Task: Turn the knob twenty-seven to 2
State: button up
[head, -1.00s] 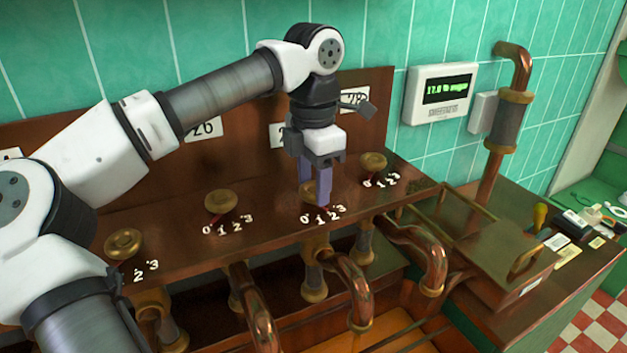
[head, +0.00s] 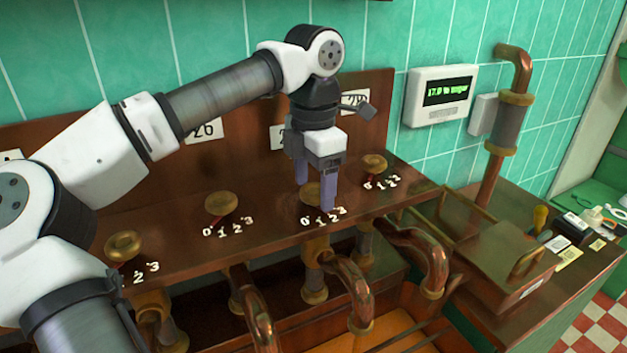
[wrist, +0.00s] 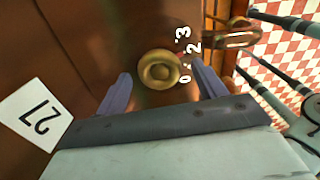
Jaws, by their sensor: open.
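The brass knob of number twenty-seven (head: 309,191) sits on the copper panel, with white marks 0 to 3 in front of it. In the wrist view the round knob (wrist: 159,70) shows beside the 27 plate (wrist: 42,121); the marks 0, 2 and 3 are readable there. My gripper (head: 315,197) points down over this knob and is open. In the wrist view its fingers (wrist: 162,88) stand apart on either side of the knob, with gaps visible. I cannot tell how far down the fingertips reach. The knob's pointer is not clearly visible.
Similar knobs stand left (head: 221,204), far left (head: 124,245) and right (head: 374,164) on the same panel. Copper pipes (head: 352,285) run below its front edge. A wall display (head: 441,94) reads about 17.0 % sugar. A copper box (head: 500,262) stands at right.

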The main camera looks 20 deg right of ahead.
aim_at(314, 189)
notch_tip(314, 189, up, 8)
jog(key=shift+f+b, duration=0.25)
jog(key=shift+b, duration=0.2)
